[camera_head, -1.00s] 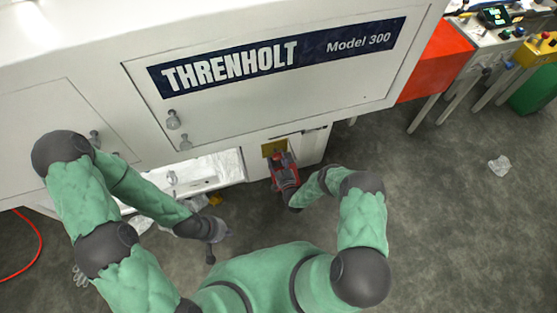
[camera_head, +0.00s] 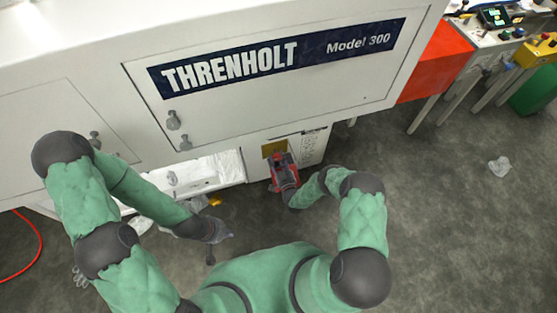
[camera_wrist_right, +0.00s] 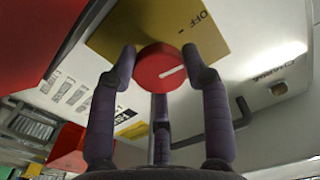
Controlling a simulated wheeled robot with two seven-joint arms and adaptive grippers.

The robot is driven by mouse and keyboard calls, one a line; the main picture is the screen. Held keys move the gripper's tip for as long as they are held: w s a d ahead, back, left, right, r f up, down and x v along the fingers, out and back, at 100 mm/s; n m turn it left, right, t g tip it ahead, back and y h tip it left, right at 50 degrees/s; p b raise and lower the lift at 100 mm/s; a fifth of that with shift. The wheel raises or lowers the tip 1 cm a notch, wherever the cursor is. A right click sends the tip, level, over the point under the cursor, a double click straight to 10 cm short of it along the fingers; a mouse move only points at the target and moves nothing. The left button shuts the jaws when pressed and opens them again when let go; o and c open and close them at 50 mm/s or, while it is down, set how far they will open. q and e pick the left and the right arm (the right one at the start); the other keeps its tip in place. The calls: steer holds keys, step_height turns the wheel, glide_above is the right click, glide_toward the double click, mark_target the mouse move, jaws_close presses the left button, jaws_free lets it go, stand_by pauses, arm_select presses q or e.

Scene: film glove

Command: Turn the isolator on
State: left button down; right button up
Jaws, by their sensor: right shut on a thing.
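The isolator is a round red knob (camera_wrist_right: 160,68) with a white pointer line, on a yellow plate (camera_wrist_right: 212,45). The plate shows the word OFF, upside down in the right wrist view; the pointer line points right and slightly up there. My right gripper (camera_wrist_right: 162,75) is shut on the knob, its dark fingers around the rim. In the head view, the yellow plate (camera_head: 274,148) shows low on the white machine, with my red and grey right gripper (camera_head: 284,170) in front, hiding the knob. My left gripper (camera_head: 216,234) hangs away from the machine; its fingers are unclear.
The white THRENHOLT machine (camera_head: 230,105) fills the upper left. A black bent handle (camera_wrist_right: 243,112) is beside the knob. A red cabinet (camera_head: 432,62) and control benches stand at right. A clear crumpled bag (camera_head: 499,166) lies on the otherwise open grey floor.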

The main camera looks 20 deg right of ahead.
steer(key=m, duration=1.2)
steer(key=shift+m, duration=2)
steer(key=o, duration=1.1)
steer(key=shift+o, duration=0.2)
steer(key=s, duration=1.2)
steer(key=shift+d, duration=0.2)
